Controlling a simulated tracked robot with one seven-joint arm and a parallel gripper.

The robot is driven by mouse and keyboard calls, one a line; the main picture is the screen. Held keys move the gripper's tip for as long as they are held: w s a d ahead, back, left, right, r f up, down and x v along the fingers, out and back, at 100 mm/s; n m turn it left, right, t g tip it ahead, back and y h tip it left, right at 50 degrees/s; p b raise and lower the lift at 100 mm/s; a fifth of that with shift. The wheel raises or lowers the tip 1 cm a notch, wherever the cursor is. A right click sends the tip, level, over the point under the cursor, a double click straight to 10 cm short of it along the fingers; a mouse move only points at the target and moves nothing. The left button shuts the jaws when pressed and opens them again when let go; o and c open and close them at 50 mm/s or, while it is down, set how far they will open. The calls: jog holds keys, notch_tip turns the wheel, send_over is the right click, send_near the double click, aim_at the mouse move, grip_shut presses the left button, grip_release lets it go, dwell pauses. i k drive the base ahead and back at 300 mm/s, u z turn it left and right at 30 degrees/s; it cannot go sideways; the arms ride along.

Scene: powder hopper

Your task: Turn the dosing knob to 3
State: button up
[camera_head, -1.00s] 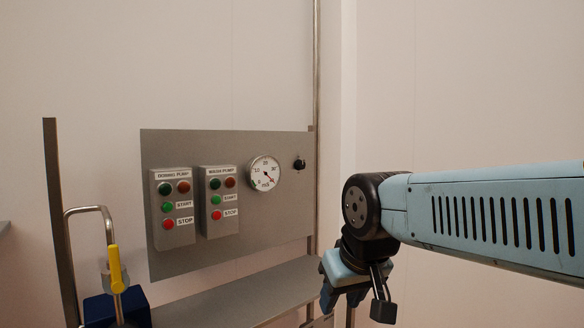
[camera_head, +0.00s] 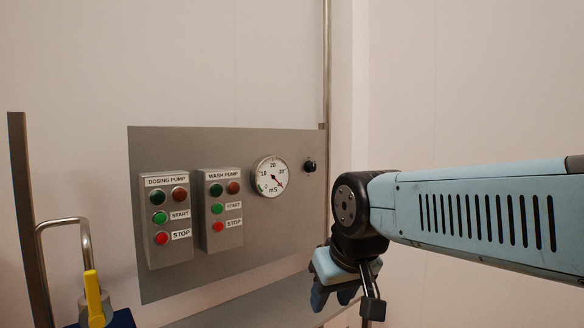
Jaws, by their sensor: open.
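A small black knob (camera_head: 309,166) sits on the grey panel (camera_head: 200,285), at its upper right, to the right of a round gauge. No numbers can be read around the knob at this size. My gripper (camera_head: 346,303) points downward, below and to the right of the knob and clear of it. It is open, with nothing seen between its fingers. Whether this black knob is the dosing knob cannot be told from a label.
Two button boxes stand on the panel: the dosing pump box (camera_head: 164,220) and the wash pump box (camera_head: 220,208). The gauge (camera_head: 271,177) is marked mS. A bent pipe with a yellow-handled valve (camera_head: 94,296) stands at lower left. A steel ledge (camera_head: 250,305) runs below the panel.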

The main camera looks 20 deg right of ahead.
aim_at(309, 167)
jog(key=u, duration=0.2)
jog(key=i, duration=0.5)
jog(key=z, duration=1.15)
jog(key=k, duration=0.85)
jog(key=z, duration=0.25)
jog(key=i, duration=0.85)
jog(key=u, duration=0.15)
